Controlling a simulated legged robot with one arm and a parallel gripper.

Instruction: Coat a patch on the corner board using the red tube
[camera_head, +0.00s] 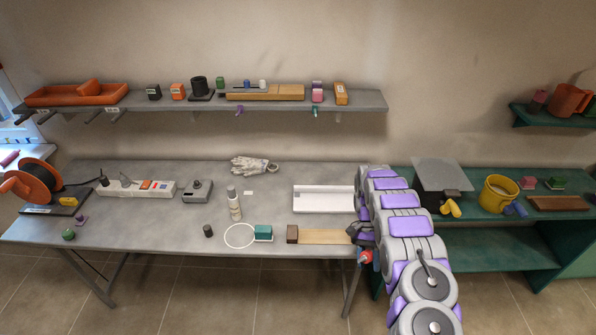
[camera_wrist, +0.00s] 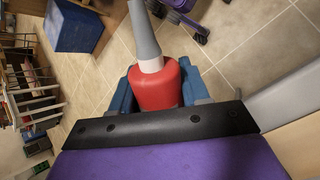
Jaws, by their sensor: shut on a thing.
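The red tube (camera_wrist: 155,86) has a grey tapered nozzle (camera_wrist: 146,35) and a white collar. My gripper (camera_wrist: 158,97) is shut around the tube, with a blue finger on each side of it. In the head view a small red part of the tube (camera_head: 366,257) shows beside my arm, at the right end of the grey table. A white board with a raised back edge (camera_head: 323,203) lies on the table, left of my arm and apart from the tube. It may be the corner board; I cannot make out a marked patch on it.
The grey table (camera_head: 150,220) holds a white spray bottle (camera_head: 234,204), a glove (camera_head: 253,166), a teal block (camera_head: 263,233) and a wooden strip (camera_head: 325,237). A green bench (camera_head: 400,183) with a yellow bucket (camera_head: 498,194) stands right. A loaded shelf (camera_head: 360,102) hangs above.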

